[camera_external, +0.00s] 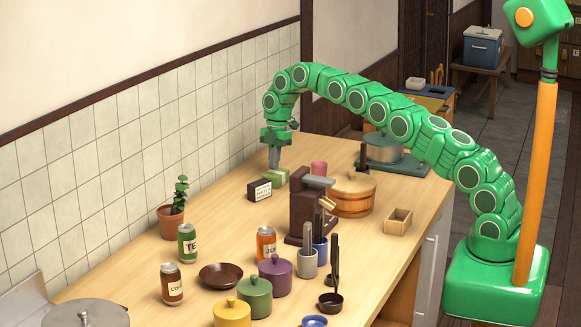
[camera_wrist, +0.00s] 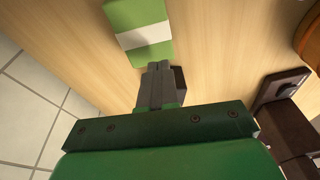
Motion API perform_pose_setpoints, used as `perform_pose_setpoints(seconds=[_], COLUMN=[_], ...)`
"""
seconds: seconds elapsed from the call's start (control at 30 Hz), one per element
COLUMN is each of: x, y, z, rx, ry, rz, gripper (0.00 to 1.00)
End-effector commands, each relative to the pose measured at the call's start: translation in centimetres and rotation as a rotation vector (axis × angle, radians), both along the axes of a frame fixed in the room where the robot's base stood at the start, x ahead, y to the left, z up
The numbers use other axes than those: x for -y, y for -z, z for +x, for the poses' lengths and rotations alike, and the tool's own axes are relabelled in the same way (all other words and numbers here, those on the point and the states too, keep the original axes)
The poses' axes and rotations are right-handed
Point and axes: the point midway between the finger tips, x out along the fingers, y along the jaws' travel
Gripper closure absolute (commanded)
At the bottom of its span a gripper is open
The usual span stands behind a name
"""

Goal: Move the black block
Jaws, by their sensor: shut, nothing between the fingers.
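A black block (camera_external: 259,190) with a white, lettered front stands on the wooden counter near the tiled wall. My gripper (camera_external: 274,165) points down just behind and to the right of it, over or near a green block with a white band (camera_external: 277,177). In the wrist view my gripper (camera_wrist: 158,68) has its grey fingers together, with nothing between them. A dark block (camera_wrist: 180,78), probably the black block, shows at their right and is partly hidden by them. The green block (camera_wrist: 125,18) lies beyond the fingertips. I cannot tell whether the fingers touch either block.
A dark brown coffee machine (camera_external: 308,215) and a wooden tub (camera_external: 352,196) stand to the right. A potted plant (camera_external: 172,219), several cans and lidded pots fill the front. Bare counter lies left of the black block.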

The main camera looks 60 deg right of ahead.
Motion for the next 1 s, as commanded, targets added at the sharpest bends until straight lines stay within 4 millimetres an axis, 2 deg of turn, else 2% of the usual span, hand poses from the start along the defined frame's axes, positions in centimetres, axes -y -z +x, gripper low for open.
perform_pose_setpoints(seconds=[0.47,1.0], x=[0.8,1.5], y=[-0.4,-1.6], z=[-1.2,-2.4], rx=[-0.205,-0.592], ry=[0.803,1.689], rz=[0.143,0.270], gripper=[1.00,1.00])
